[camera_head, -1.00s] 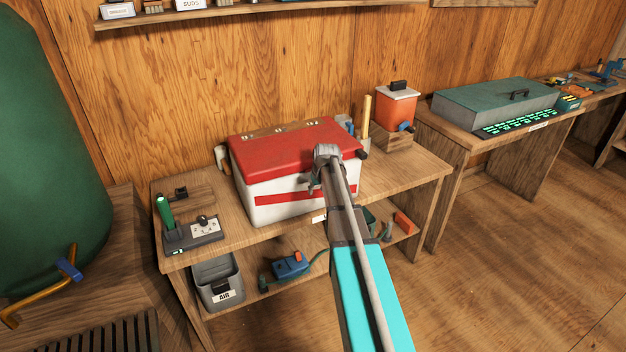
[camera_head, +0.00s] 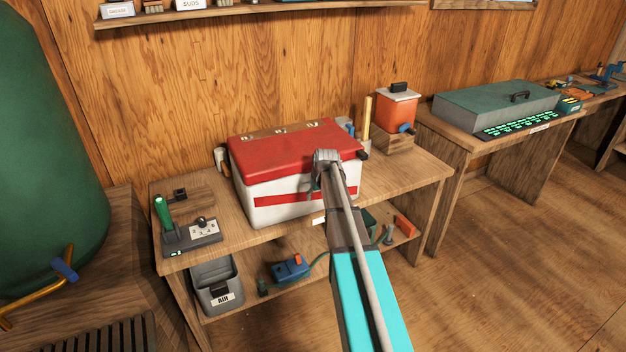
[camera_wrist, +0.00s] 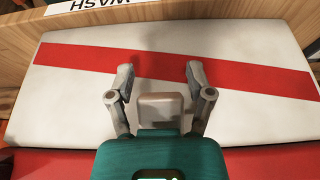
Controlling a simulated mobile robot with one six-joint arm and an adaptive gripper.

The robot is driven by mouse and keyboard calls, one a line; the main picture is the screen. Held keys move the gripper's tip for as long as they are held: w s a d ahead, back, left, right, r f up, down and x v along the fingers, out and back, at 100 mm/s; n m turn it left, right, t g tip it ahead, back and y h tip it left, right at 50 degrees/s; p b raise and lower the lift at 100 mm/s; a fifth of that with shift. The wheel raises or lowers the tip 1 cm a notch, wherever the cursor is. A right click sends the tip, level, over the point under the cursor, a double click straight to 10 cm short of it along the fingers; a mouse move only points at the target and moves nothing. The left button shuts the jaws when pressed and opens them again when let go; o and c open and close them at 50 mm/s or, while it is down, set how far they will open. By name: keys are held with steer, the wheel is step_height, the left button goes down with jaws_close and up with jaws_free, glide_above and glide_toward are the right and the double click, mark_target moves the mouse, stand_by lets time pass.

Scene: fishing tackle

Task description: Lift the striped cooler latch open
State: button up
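The striped cooler (camera_head: 262,204) stands on the wooden bench, with a white body, a red stripe and a shut red lid (camera_head: 285,148). My gripper (camera_head: 317,186) is at its front face, right of the middle. In the wrist view the cooler's front (camera_wrist: 70,95) appears upside down, with the lid's red edge at the bottom. A pale grey block that looks like the latch (camera_wrist: 160,109) sits between the two fingers of my gripper (camera_wrist: 159,80). The fingers are open, one on each side, with visible gaps. In the head view my gripper hides the latch.
A switch box with a green handle (camera_head: 192,238) stands left of the cooler. An orange container (camera_head: 396,108) stands behind to the right. A grey bin (camera_head: 217,284) and a blue tool (camera_head: 290,269) are on the lower shelf. The bench front has a label (camera_wrist: 98,4).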

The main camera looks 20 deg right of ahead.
steer(key=shift+o, duration=1.3)
steer(key=shift+r, duration=0.1)
steer(key=p+v, duration=0.6)
steer(key=v, duration=0.1)
steer(key=shift+p, duration=0.35)
steer(key=shift+a, duration=0.1)
steer(key=s+a+f+g, duration=0.1)
steer(key=s+a+g, duration=0.3)
steer(key=s+a, duration=1.8)
steer(key=shift+s+a, duration=0.35)
steer(key=shift+s, duration=0.75)
steer(key=shift+f, duration=0.1)
